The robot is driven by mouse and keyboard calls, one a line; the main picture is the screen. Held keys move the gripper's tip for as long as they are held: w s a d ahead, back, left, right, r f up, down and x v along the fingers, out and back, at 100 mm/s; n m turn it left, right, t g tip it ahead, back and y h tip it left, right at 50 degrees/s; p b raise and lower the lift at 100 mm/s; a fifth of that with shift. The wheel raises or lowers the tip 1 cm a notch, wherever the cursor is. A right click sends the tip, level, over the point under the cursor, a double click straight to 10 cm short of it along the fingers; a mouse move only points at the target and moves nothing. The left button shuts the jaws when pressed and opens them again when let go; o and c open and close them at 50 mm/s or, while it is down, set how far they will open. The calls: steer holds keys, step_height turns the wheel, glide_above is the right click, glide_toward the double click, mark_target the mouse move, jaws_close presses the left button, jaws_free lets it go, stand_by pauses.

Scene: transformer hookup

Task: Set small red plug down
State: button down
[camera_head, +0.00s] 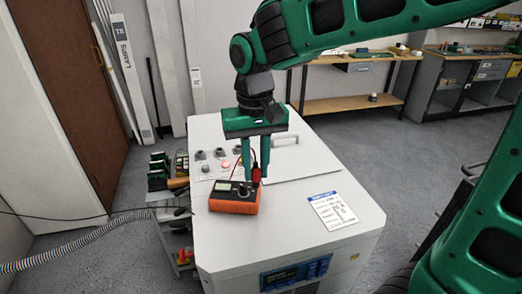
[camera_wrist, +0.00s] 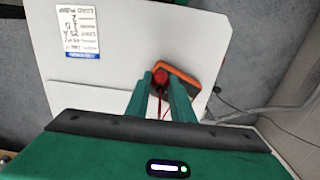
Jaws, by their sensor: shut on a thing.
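The small red plug (camera_head: 256,174) is held between the two green fingers of my gripper (camera_head: 256,180), at the right edge of the orange meter. It also shows in the wrist view (camera_wrist: 160,77), between the fingertips (camera_wrist: 160,82), with a thin red lead running from it. My gripper points down and is shut on the plug. The orange meter (camera_head: 232,206) with a dark face lies on the white cabinet top (camera_head: 285,225). In the wrist view the meter (camera_wrist: 184,82) is partly hidden by a finger. I cannot tell whether the plug touches the meter or cabinet.
A paper label (camera_head: 332,210) lies to the right on the cabinet top. Several knobs and a red button (camera_head: 226,164) sit behind the meter, and a handle (camera_head: 285,140) is farther back. Free cabinet surface lies in front and to the right.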

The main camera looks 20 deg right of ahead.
steer(key=shift+w, duration=0.3)
steer(key=shift+w+d+f, duration=0.7)
steer(key=shift+d+f, duration=1.15)
steer(key=shift+w+d+f, duration=0.75)
steer(key=shift+d+f, duration=1.05)
steer(key=shift+w+d+f, duration=0.7)
steer(key=shift+d+f, duration=1.15)
steer(key=c, duration=1.5)
jaws_free()
steer(key=shift+f, duration=0.1)
steer(key=shift+c, duration=0.2)
